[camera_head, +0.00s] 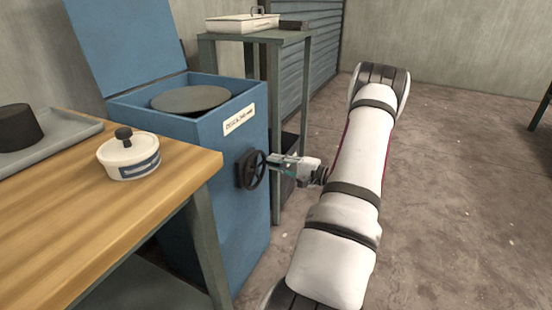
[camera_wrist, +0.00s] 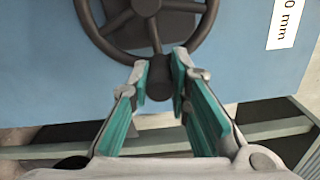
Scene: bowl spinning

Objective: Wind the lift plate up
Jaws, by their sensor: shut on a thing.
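A blue box-shaped machine (camera_head: 228,190) stands beside the wooden table, its lid raised at the back. The grey round lift plate (camera_head: 192,99) sits in the machine's open top, near the rim. A dark handwheel (camera_head: 252,170) is on the machine's right side; it also shows in the wrist view (camera_wrist: 150,12). My gripper (camera_head: 272,160) is at the handwheel. In the wrist view, its teal-padded fingers (camera_wrist: 160,78) are shut on the wheel's dark handle knob (camera_wrist: 159,77) at the lower rim. The knob is partly hidden between the fingers.
A white lidded pot (camera_head: 128,158) and a grey tray (camera_head: 45,140) with a dark cylinder (camera_head: 17,127) are on the wooden table (camera_head: 90,215). A metal stand (camera_head: 276,120) with a white case (camera_head: 242,22) is behind the machine.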

